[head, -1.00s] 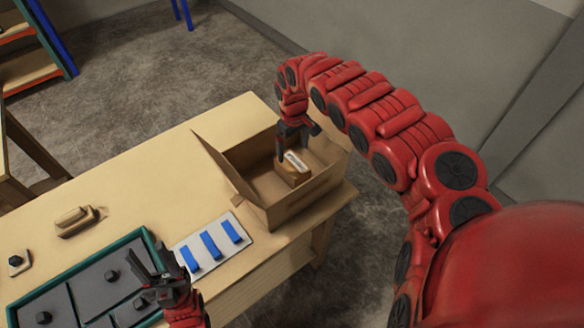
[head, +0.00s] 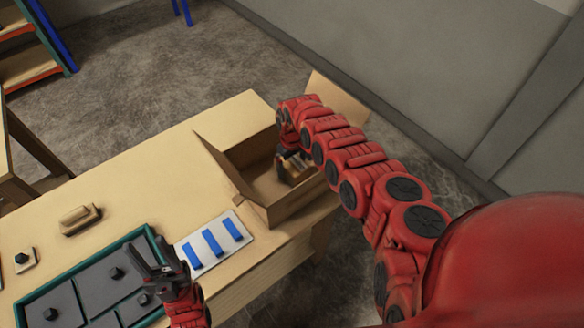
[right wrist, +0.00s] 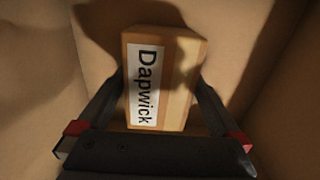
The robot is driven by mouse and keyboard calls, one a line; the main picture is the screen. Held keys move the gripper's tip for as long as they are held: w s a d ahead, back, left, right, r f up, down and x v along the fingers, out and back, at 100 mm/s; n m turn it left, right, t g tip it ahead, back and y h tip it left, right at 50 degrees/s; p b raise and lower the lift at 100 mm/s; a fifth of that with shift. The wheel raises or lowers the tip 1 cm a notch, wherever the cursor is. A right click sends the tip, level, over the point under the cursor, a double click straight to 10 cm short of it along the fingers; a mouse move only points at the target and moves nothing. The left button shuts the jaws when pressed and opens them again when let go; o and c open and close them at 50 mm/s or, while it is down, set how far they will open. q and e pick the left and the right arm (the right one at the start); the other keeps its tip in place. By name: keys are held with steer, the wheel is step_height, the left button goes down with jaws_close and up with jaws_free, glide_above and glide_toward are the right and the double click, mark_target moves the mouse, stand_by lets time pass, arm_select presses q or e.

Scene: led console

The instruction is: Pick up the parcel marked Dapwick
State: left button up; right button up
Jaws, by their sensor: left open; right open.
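The parcel marked Dapwick (right wrist: 172,85) is a small brown box with a white label, seen in the right wrist view. It lies inside the open cardboard box (head: 296,208) at the table's far right end. My right gripper (right wrist: 160,90) is open, with one finger on each side of the parcel; I cannot tell whether the fingers touch it. In the head view the right gripper (head: 290,165) reaches down into the box and the parcel is mostly hidden by it. My left gripper (head: 152,260) is open and empty above the green-rimmed tray.
The green-rimmed tray (head: 72,270) with grey panels and dark knobs stands at the front left. A white plate with blue bars (head: 214,243) lies between tray and box. A wooden block (head: 80,218) lies behind the tray. The table's back middle is clear.

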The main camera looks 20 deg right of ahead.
steer(key=shift+f, duration=0.45)
steer(key=c, duration=1.5)
steer(key=shift+r, duration=0.1)
